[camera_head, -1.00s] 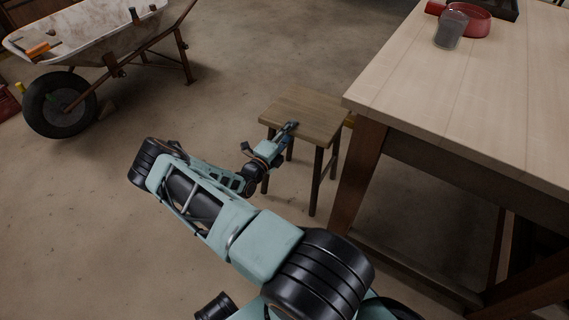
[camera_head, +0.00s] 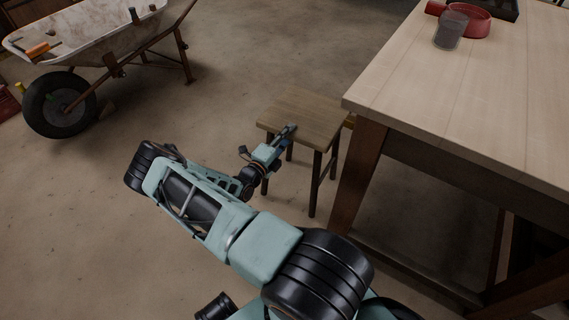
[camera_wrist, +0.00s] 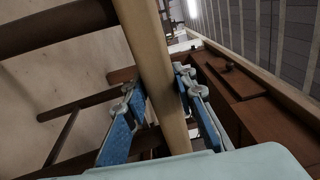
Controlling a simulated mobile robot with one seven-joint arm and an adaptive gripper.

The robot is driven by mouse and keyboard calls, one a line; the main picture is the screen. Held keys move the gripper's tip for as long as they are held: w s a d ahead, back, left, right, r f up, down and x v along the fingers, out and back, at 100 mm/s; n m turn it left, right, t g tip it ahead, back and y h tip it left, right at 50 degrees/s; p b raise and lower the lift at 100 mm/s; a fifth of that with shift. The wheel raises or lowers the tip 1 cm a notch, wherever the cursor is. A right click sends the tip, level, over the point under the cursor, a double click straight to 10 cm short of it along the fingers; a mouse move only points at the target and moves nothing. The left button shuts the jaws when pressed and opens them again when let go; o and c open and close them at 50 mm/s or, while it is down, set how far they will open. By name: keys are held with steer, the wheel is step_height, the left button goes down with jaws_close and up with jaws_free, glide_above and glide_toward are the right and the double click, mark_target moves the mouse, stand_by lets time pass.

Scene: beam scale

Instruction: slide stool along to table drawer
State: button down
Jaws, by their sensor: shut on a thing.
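The wooden stool (camera_head: 308,116) stands upright on dark legs, just left of the table's near-left leg. My gripper (camera_head: 288,131) reaches it from the front left and is shut on the near edge of its seat. In the wrist view, the blue fingers (camera_wrist: 162,92) lie on both sides of the seat edge (camera_wrist: 151,45), with the seat's underside to the left. The big wooden table (camera_head: 460,90) is at the right. Its brown drawer front, with a dark handle, (camera_wrist: 232,80) seems to show at the right of the wrist view.
The table's brown leg (camera_head: 356,180) is close to the stool's right side. A red bowl (camera_head: 478,22) and a dark see-through cup (camera_head: 450,30) are on the tabletop. A wheelbarrow (camera_head: 88,38) stands at the upper left. The floor left of and behind the stool is clear.

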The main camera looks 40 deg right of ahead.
steer(key=shift+s+a+f, duration=0.2)
steer(key=shift+s+f, duration=0.2)
steer(key=shift+s, duration=0.1)
stand_by(0.6)
steer(key=c, duration=1.7)
jaws_free()
steer(key=shift+f, duration=0.1)
steer(key=shift+o, duration=0.8)
steer(key=shift+w, duration=0.15)
